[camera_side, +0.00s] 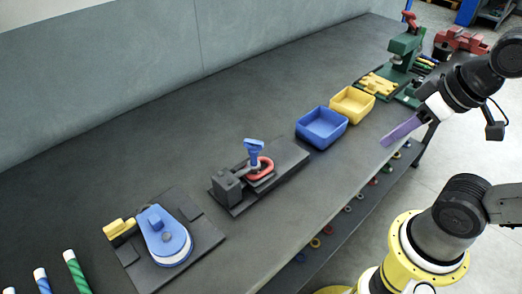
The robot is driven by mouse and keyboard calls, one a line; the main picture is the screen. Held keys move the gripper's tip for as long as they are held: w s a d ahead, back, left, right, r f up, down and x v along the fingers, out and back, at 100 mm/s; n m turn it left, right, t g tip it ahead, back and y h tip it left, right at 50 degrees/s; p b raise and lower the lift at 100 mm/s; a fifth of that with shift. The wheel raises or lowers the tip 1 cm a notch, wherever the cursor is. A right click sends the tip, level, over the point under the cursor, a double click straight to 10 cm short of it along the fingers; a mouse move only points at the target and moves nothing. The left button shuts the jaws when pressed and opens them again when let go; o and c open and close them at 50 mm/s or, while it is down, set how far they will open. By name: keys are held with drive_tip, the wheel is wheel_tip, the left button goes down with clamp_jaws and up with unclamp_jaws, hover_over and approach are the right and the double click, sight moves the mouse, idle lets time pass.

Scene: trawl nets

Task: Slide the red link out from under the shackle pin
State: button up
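The red link (266,168) is a ring lying on a dark fixture plate (286,158) in the middle of the bench. A blue shackle pin with a flat handle (254,147) stands over the link's left side, next to a dark grey block (227,186). The exact contact between pin and link is too small to tell. My gripper (398,133), with purple fingers, is off to the right, above the bench's front edge and well apart from the link. It is seen edge-on, so its opening does not show.
A blue bin (321,140) and a yellow bin (352,118) stand right of the fixture. A green press (403,55) is farther back. A blue rounded part (165,242) on a plate lies to the left. Bench behind the fixture is clear.

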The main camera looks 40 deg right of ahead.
drive_tip(key=w+a+r+m+g, duration=0.1)
drive_tip(key=w+a+r, duration=0.1)
drive_tip(key=w+r, duration=0.3)
drive_tip(key=w+a+r+g, duration=0.1)
drive_tip(key=w+r, duration=0.1)
drive_tip(key=w, duration=0.6)
drive_tip(key=n+g, duration=0.1)
drive_tip(key=g, duration=0.2)
hover_over(267, 160)
wheel_tip(267, 160, down, 8)
drive_tip(key=shift+f, duration=0.1)
wheel_tip(267, 160, down, 14)
drive_tip(key=shift+r, duration=0.1)
